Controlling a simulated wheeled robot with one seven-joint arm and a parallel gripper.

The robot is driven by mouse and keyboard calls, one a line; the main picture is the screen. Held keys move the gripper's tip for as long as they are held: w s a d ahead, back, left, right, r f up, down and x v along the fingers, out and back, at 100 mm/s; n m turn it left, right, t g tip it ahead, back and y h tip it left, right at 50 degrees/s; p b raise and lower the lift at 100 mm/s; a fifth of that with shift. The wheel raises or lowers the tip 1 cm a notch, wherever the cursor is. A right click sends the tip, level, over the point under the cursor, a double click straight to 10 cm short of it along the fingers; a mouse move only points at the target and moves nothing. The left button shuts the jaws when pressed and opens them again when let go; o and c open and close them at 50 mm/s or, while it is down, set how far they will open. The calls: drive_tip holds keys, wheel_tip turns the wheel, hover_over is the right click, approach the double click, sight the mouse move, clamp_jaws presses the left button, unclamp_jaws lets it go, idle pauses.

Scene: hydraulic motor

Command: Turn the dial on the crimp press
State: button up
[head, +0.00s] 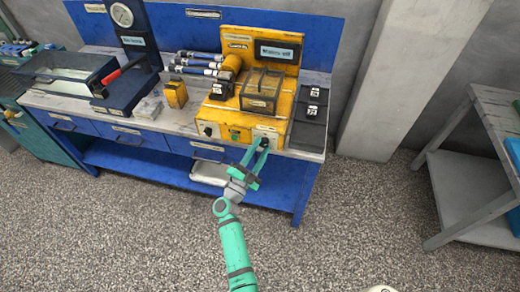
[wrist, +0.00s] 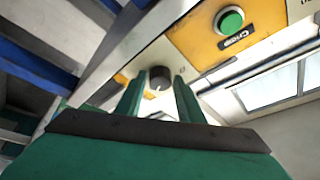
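The yellow crimp press (head: 245,110) stands on the right part of the blue bench. Its dark round dial (wrist: 159,77) with a pale pointer mark shows in the wrist view, on the press's front panel. My gripper (head: 258,148) is at the right part of that front face in the head view. In the wrist view, the two green fingers of my gripper (wrist: 161,88) are apart, one on each side of the dial, with small gaps visible. I cannot tell how deep the dial sits between them. The green button (wrist: 230,20) is up and right of the dial.
A second small dark knob (head: 208,131) is at the left of the press front. A dark tray (head: 309,115) lies right of the press. The floor in front is clear.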

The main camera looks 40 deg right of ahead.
drive_tip(key=shift+o, duration=0.8)
drive_tip(key=v, duration=1)
drive_tip(key=shift+s+a, duration=0.2)
drive_tip(key=shift+a, duration=0.15)
drive_tip(key=shift+f, duration=0.1)
drive_tip(key=s+a+r+n+t+y, duration=0.3)
drive_tip(key=s+a+n+y, duration=0.6)
drive_tip(key=s, duration=0.8)
drive_tip(key=s+a+r+n+t+y, duration=0.3)
drive_tip(key=s+a+n+y, duration=0.7)
drive_tip(key=s+a+n, duration=0.4)
drive_tip(key=s+a, duration=0.2)
drive_tip(key=a, duration=0.2)
drive_tip(key=shift+s+n+y, duration=0.3)
drive_tip(key=shift+s+n, duration=0.1)
drive_tip(key=shift+a+t, duration=0.15)
drive_tip(key=shift+t, duration=0.15)
